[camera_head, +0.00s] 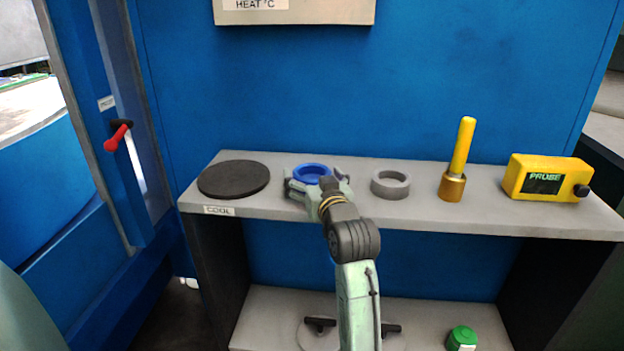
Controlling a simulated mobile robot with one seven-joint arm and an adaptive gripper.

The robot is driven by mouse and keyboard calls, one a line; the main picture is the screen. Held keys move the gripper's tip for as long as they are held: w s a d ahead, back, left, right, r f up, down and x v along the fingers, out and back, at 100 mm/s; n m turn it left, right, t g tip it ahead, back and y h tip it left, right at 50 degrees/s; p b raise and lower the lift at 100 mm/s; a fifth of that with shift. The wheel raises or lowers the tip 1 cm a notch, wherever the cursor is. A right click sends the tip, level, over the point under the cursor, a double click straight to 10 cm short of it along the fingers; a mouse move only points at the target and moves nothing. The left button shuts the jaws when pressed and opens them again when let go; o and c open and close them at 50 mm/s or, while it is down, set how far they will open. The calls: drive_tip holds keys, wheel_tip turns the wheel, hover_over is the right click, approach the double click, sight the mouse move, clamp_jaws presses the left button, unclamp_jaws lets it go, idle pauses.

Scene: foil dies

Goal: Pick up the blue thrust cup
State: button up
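The blue thrust cup (312,171) is a blue ring-shaped piece on the grey shelf top, between the black disc and the grey ring. My gripper (316,184) is at the cup, with one finger at its left and one at its right. The fingers look spread around the cup. My gripper hides the cup's near side and lower part. I cannot tell whether the fingers touch it or whether it rests on the shelf.
The shelf (420,217) also holds a black disc (234,179) at left, a grey ring (390,185), a brass tool with a yellow handle (462,146) and a yellow probe box (546,177). A green-capped container (462,338) stands on the lower shelf. A blue wall rises behind.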

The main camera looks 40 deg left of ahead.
drive_tip(key=c, duration=1.2)
drive_tip(key=shift+c, duration=0.4)
drive_tip(key=shift+r, duration=0.15)
